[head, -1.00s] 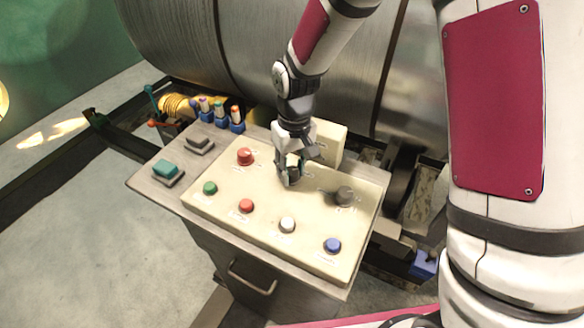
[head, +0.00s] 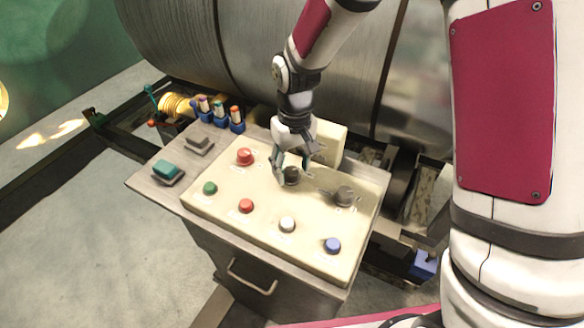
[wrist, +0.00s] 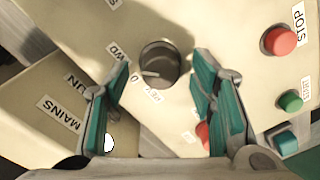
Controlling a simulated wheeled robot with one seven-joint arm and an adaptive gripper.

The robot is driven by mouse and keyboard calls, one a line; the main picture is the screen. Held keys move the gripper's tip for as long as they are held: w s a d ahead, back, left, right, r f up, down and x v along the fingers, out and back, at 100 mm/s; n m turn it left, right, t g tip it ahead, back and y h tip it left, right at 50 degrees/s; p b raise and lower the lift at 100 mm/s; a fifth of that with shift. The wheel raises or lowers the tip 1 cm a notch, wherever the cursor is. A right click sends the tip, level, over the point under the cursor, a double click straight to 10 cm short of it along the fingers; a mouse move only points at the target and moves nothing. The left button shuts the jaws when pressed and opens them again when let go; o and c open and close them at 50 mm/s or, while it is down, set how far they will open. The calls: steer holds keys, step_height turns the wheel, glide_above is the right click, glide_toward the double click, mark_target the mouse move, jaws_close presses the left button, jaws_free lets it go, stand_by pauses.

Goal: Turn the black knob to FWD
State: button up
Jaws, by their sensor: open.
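The black knob (head: 291,177) stands on the cream top of the control panel (head: 262,178), to the right of a large red button. It is round and dark in the wrist view (wrist: 159,64), with a white mark on its face close to the "0" label. My gripper (head: 291,180) is open above the panel. Its two teal-padded fingers (wrist: 160,100) lie either side of the knob in the picture, with gaps; contact does not show.
A second dark knob (head: 345,196) is to the right. A red STOP button (wrist: 280,41), a green button (head: 210,188), a smaller red (head: 246,206), a white (head: 287,224) and a blue button (head: 332,245) share the panel. A large metal drum (head: 290,60) stands behind.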

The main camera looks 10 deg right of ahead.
mark_target(295, 170)
step_height(295, 170, up, 11)
steer(key=shift+d, duration=0.15)
steer(key=shift+w, duration=0.1)
stand_by(0.4)
steer(key=s+d+r+m+t, duration=0.2)
steer(key=s+d+r+t, duration=0.1)
steer(key=s+d+r, duration=0.6)
steer(key=s+d+r+m+t, duration=0.1)
steer(key=s+d, duration=0.1)
steer(key=s, duration=0.4)
steer(key=s+d+r+m+t, duration=0.1)
steer(key=s+d+r, duration=0.1)
steer(key=s, duration=0.5)
steer(key=shift+d, duration=0.35)
